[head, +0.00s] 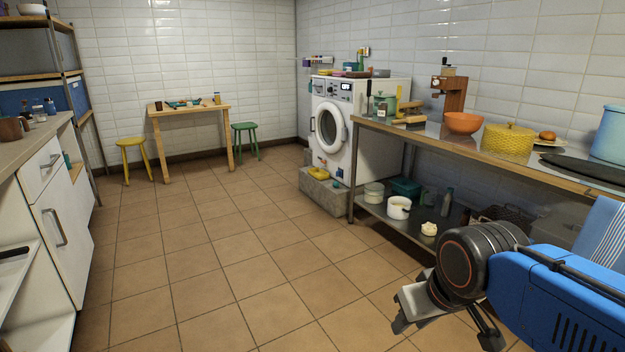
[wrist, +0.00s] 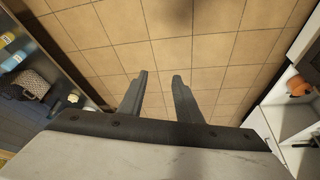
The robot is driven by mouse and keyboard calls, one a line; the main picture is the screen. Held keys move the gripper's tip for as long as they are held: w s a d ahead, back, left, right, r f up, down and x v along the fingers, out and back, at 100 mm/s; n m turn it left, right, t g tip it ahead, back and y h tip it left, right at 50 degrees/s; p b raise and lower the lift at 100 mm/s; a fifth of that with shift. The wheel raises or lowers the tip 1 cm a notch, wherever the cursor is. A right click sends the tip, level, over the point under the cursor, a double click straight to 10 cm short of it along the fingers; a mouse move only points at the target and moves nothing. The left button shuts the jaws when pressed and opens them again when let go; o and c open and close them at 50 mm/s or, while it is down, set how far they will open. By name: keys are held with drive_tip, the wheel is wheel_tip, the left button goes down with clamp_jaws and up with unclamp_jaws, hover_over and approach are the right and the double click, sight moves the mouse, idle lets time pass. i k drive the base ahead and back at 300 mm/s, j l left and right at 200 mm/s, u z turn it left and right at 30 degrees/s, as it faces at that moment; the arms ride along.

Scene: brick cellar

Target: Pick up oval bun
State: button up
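In the head view my gripper is low at the right, in front of the bench and well below the bun. The bun does not show in the wrist view.
The bench (head: 465,143) also bears an orange bowl (head: 464,123), the yellow pot (head: 508,139), a dark flat board (head: 585,168) and a blue container (head: 610,134). Its lower shelf holds a white pot (head: 399,208). The tiled floor at centre is clear; a white cabinet (head: 62,215) stands left.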

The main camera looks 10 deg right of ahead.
sight(549, 135)
drive_tip(key=i+z, duration=0.3)
drive_tip(key=i+j+z, duration=0.15)
drive_tip(key=i+z, duration=0.2)
drive_tip(key=i, duration=0.2)
drive_tip(key=i+j+z, duration=0.65)
drive_tip(key=i+l, duration=0.1)
drive_tip(key=i, duration=0.05)
